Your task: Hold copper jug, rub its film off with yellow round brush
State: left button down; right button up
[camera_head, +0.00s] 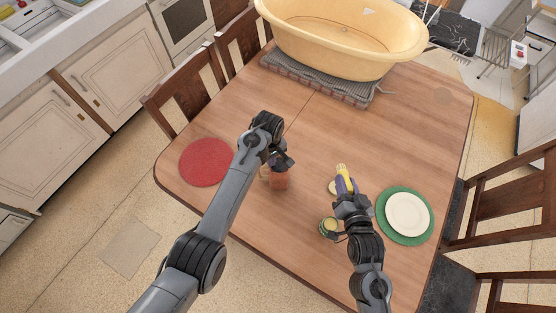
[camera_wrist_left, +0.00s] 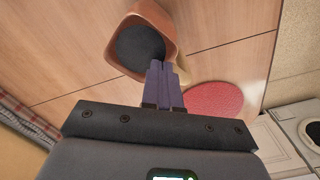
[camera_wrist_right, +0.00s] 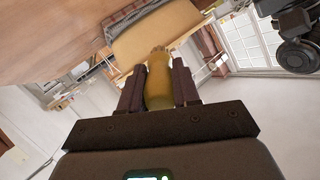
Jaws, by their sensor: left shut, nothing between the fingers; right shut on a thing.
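The copper jug (camera_head: 279,181) stands on the table below my left gripper (camera_head: 277,160). In the left wrist view the jug (camera_wrist_left: 140,42) shows its open mouth and dark inside. My left gripper's fingers (camera_wrist_left: 164,82) are shut and empty, their tips at the near side of the jug's rim; I cannot tell whether they touch it. My right gripper (camera_wrist_right: 157,85) is shut on the yellow brush (camera_wrist_right: 158,72), whose yellow part (camera_head: 343,172) points away from me in the head view. The brush's bristles are not clear to me. No film can be made out on the jug.
A white plate (camera_head: 408,213) lies on a green mat (camera_head: 385,228) at right. A red mat (camera_head: 205,162) lies at left. A large yellow basin (camera_head: 340,50) rests on a grey mat at the back.

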pick_arm(q)
jog(key=shift+a+f, duration=0.1)
jog(key=shift+f, duration=0.15)
jog(key=shift+s, duration=0.1)
pick_arm(e)
jog(key=shift+w+a+r, duration=0.1)
jog(key=shift+a, duration=0.1)
jog(key=s+a+f+n+y, duration=0.1)
jog(key=a+f+y, duration=0.1)
jog(key=a+f, duration=0.3)
jog(key=a+f+n+g+y, duration=0.1)
jog(key=a+f+y, duration=0.1)
jog(key=a+f, duration=0.3)
jog(key=s+a+f+n+y, duration=0.1)
jog(key=a+f+y, duration=0.1)
jog(key=a+f, duration=0.4)
jog(key=shift+s+a+n, duration=0.35)
jog(key=shift+a+n, duration=0.05)
jog(key=shift+a, duration=0.35)
jog(key=shift+g+y, duration=0.3)
jog(key=shift+y, duration=0.1)
jog(key=shift+w+a+r, duration=0.1)
jog(key=shift+w+a, duration=0.05)
jog(key=shift+w, duration=0.65)
jog(key=shift+w+a+r, duration=0.1)
jog(key=shift+w+a, duration=0.1)
jog(key=shift+w, duration=0.55)
jog(key=shift+w+a+r, duration=0.1)
jog(key=shift+w+a, duration=0.05)
jog(key=shift+w, duration=0.65)
